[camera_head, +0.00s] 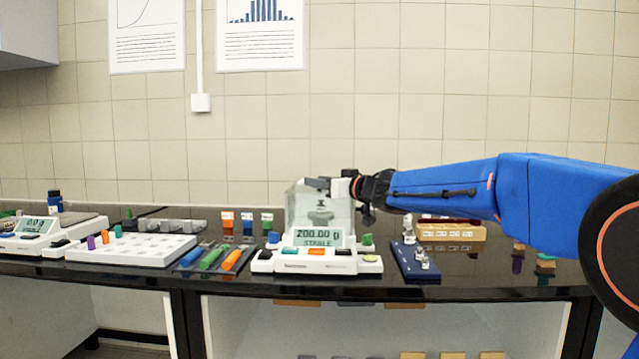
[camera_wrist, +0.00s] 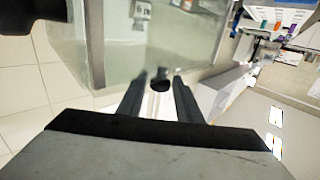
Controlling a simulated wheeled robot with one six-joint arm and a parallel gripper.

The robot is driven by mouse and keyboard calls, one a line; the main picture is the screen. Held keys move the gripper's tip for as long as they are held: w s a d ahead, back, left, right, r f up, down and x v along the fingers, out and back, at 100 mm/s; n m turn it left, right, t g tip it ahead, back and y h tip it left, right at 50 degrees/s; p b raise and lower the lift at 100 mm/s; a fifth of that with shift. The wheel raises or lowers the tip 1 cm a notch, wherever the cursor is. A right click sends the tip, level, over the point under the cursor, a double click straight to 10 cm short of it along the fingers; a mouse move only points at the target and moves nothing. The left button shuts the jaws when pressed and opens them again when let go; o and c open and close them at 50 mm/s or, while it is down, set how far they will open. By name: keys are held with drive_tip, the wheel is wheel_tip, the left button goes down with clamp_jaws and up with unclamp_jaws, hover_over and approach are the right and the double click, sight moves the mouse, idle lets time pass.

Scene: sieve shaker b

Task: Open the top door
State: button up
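The balance (camera_head: 317,261) stands mid-bench with a clear glass draft chamber, and its display reads 200.00 g STABLE. A weight (camera_head: 320,214) shows through the glass. My gripper (camera_head: 322,184) is at the top of the chamber, reaching in from the right. In the wrist view my gripper (camera_wrist: 159,88) has its two dark fingers apart, with a small black knob (camera_wrist: 160,83) in the gap between their tips. No clear contact shows. The clear pane of the chamber (camera_wrist: 120,50) lies beyond the fingers. I cannot tell the top door's edges apart from the rest of the glass.
A blue weight tray (camera_head: 416,268) sits just right of the balance. Coloured tools (camera_head: 212,257) and a white rack (camera_head: 130,249) lie to the left. A second balance (camera_head: 40,232) is at far left. The tiled wall is behind.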

clamp_jaws()
drive_tip(key=shift+w+d, duration=0.1)
drive_tip(key=shift+w, duration=1.95)
drive_tip(key=shift+o, duration=1.9)
unclamp_jaws()
drive_tip(key=v, duration=1.7)
drive_tip(key=shift+s+d, duration=0.15)
drive_tip(key=shift+d, duration=0.1)
